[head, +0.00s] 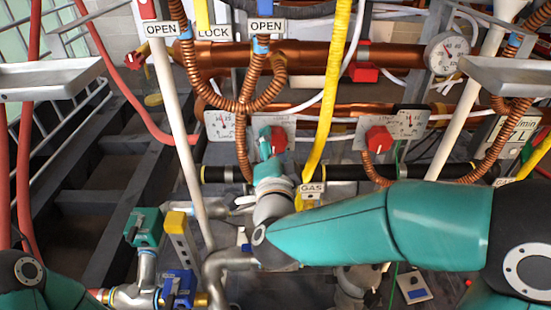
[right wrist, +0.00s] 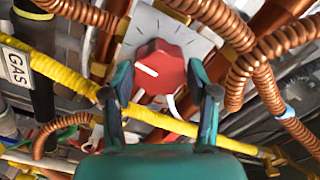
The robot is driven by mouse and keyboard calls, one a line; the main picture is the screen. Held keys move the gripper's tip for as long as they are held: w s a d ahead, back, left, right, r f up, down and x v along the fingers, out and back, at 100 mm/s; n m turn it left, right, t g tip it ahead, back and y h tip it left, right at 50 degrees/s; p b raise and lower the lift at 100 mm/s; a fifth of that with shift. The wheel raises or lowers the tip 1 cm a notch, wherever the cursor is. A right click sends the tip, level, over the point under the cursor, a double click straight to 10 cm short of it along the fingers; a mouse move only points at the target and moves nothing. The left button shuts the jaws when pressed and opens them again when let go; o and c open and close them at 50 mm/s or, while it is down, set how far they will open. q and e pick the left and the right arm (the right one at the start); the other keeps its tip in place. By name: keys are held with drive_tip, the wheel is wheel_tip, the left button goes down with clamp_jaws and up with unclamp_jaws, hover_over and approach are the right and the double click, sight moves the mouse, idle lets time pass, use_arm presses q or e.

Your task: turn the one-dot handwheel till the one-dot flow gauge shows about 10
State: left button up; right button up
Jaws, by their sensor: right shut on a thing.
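A red handwheel (head: 279,139) sits on a pale dial plate, with a round-scale flow gauge (head: 220,126) just left of it. My right gripper (head: 267,143) reaches up to this handwheel and is shut on it. In the right wrist view the red handwheel (right wrist: 160,68) lies between the two teal fingers of my gripper (right wrist: 160,88), its white pointer line slanting to the upper left. A second red handwheel (head: 378,140) has a gauge (head: 407,124) on its right. The dots and exact needle readings are too small to tell. My left gripper is out of view.
A yellow strap (head: 325,110) with a GAS tag (head: 311,188) hangs right of my right gripper. Copper coils (head: 199,75) and pipes cross above. A dial (head: 447,53) sits upper right. Teal, yellow and blue valve parts (head: 145,228) stand lower left.

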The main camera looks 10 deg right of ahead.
drive_tip(key=shift+d+f+m+b, duration=0.1)
drive_tip(key=shift+f+m+b, duration=0.05)
drive_tip(key=shift+m+b, duration=0.3)
drive_tip(key=o, duration=0.9)
drive_tip(key=shift+c, duration=0.2)
